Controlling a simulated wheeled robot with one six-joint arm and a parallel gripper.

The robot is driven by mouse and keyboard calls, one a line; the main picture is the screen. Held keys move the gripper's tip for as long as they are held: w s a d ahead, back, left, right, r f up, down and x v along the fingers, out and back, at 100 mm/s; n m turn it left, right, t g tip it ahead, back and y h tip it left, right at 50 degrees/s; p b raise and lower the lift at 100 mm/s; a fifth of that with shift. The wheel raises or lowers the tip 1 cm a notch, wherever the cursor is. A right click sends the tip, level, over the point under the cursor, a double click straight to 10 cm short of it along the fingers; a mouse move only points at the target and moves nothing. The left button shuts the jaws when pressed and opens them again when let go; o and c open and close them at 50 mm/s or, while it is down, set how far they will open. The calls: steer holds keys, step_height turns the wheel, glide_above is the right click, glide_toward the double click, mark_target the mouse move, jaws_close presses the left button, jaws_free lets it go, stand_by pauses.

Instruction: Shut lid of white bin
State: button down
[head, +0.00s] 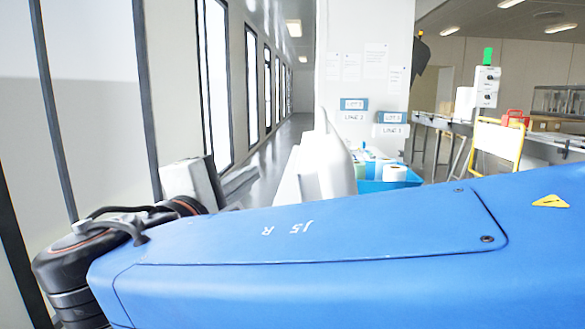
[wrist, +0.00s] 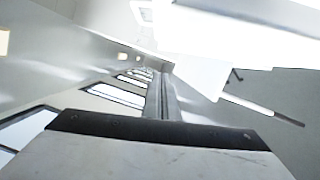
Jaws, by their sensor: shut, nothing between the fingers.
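A smooth white form (head: 332,165), which looks like the white bin, stands past my arm in the middle of the head view. Its lower part is hidden by my blue arm link, and I cannot make out its lid or tell whether it is raised. A bright white panel (wrist: 235,30) fills the upper right of the wrist view; I cannot tell whether it belongs to the bin. My gripper (wrist: 160,132) shows at the bottom of the wrist view as a grey block with a black edge. It is shut and empty, apart from the white panel.
A blue crate (head: 372,186) holding white rolls or bottles is right of the white form. A white pillar (head: 350,40) with signs stands behind. A yellow-framed stand (head: 497,145) and conveyor are at right. Windows and a clear corridor floor (head: 268,155) run along the left.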

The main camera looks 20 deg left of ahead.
steer(key=w+d+r, duration=0.1)
steer(key=w+d, duration=0.3)
steer(key=w, duration=0.6)
steer(key=shift+r, duration=0.1)
stand_by(0.3)
